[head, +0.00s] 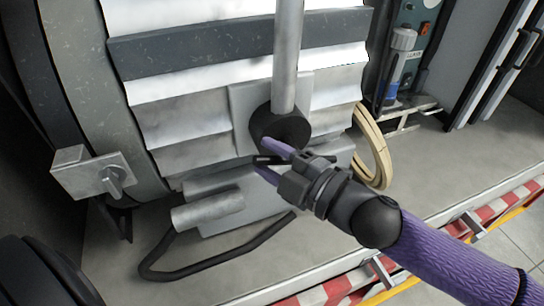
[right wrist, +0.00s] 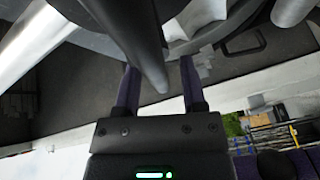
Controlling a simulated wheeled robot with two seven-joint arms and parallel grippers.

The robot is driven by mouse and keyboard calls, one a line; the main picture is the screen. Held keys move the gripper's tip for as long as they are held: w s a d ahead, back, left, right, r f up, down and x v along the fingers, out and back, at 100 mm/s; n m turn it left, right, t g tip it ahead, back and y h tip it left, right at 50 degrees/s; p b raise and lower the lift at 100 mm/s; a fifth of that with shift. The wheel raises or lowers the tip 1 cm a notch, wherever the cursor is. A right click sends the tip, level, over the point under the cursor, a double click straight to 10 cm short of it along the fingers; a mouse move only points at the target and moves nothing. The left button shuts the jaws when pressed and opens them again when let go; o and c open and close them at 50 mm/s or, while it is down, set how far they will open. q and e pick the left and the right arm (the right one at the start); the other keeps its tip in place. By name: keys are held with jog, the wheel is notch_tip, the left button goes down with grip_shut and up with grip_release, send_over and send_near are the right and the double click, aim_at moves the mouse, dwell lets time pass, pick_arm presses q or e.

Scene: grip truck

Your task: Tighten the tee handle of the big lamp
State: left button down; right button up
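The big lamp (head: 190,95) is a large ribbed metal housing filling the head view's upper middle. A dark round hub (head: 275,125) sits on its side plate at the foot of a grey upright pole (head: 287,55). My right gripper (head: 268,160) is just below the hub, its two purple fingers apart. In the right wrist view a dark grey tapered bar (right wrist: 150,50), seemingly the tee handle, reaches between the open fingers (right wrist: 160,85), with gaps on both sides. Whether either finger touches it is unclear. My left gripper is not in view.
A bracket with a small grey lever (head: 115,180) stands out at the lamp's left. A black bent tube (head: 215,262) lies below the lamp. A coiled tan hose (head: 375,150) hangs at the right. A red-and-white striped edge (head: 335,290) bounds the floor in front.

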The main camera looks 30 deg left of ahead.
grip_shut()
dwell(1.2)
